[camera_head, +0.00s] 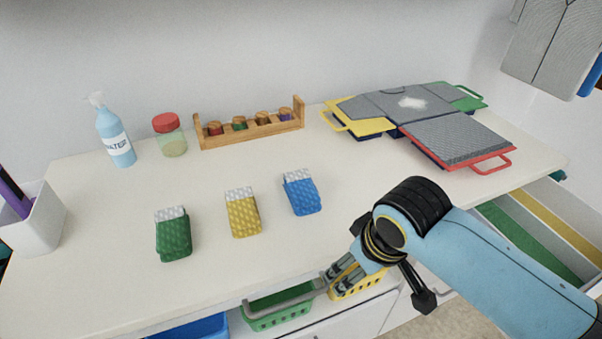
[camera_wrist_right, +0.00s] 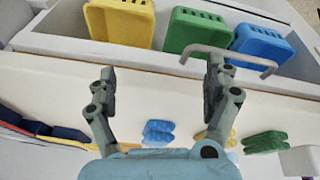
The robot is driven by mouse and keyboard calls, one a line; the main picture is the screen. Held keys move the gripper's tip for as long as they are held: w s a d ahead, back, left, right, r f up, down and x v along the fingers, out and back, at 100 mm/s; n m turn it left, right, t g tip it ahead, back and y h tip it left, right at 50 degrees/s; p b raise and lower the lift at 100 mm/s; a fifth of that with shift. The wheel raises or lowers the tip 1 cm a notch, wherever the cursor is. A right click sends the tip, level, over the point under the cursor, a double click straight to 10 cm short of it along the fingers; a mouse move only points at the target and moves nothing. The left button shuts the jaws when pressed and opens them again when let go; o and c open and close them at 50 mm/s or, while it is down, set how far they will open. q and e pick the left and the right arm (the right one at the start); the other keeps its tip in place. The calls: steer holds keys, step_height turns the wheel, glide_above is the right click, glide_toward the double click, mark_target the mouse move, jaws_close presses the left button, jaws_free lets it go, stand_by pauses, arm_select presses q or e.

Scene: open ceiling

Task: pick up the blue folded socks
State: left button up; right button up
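The blue folded socks (camera_head: 301,195) lie on the white table, right of the yellow folded socks (camera_head: 243,215) and the green folded socks (camera_head: 173,237). The blue pair also shows in the right wrist view (camera_wrist_right: 158,132), beyond my gripper's base. My right gripper (camera_head: 337,272) is at the table's front edge, by the drawer handle, nearer the front than the blue socks and apart from them. In the right wrist view its fingers (camera_wrist_right: 159,78) are spread with no object held between them; one finger overlaps the handle (camera_wrist_right: 228,53). My left gripper is not in view.
An open drawer at the front holds yellow (camera_head: 358,285), green (camera_head: 280,309) and blue (camera_head: 197,327) baskets. A spray bottle (camera_head: 115,137), a red-lidded jar (camera_head: 169,138) and a wooden rack (camera_head: 250,130) stand behind. Grey-topped cases (camera_head: 455,139) lie at the back right.

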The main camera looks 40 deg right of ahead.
mark_target(302, 185)
steer(key=w+r+m+p, duration=0.1)
steer(key=w+r, duration=0.2)
steer(key=w, duration=0.2)
steer(key=w+r+m+p, duration=0.1)
steer(key=w+r+p, duration=0.1)
steer(key=w+r, duration=0.2)
steer(key=w+r+p, duration=0.1)
steer(key=w+r, duration=0.2)
steer(key=w, duration=0.3)
steer(key=shift+w+d+r+m+t, duration=0.15)
steer(key=shift+d+r+m+t, duration=0.05)
steer(key=shift+r+m+t, duration=0.2)
steer(key=x, duration=0.4)
steer(key=shift+w+d+f, duration=0.15)
steer(key=shift+w+f, duration=0.1)
steer(key=shift+w, duration=0.2)
steer(key=x, duration=0.3)
steer(key=p+x, duration=0.1)
steer(key=x, duration=0.1)
steer(key=shift+w+d, duration=0.3)
steer(key=shift+w, duration=0.05)
steer(key=shift+f, duration=0.25)
steer(key=shift+f, duration=0.2)
steer(key=c, duration=1.1)
steer(key=shift+s, duration=0.15)
steer(key=shift+c, duration=0.7)
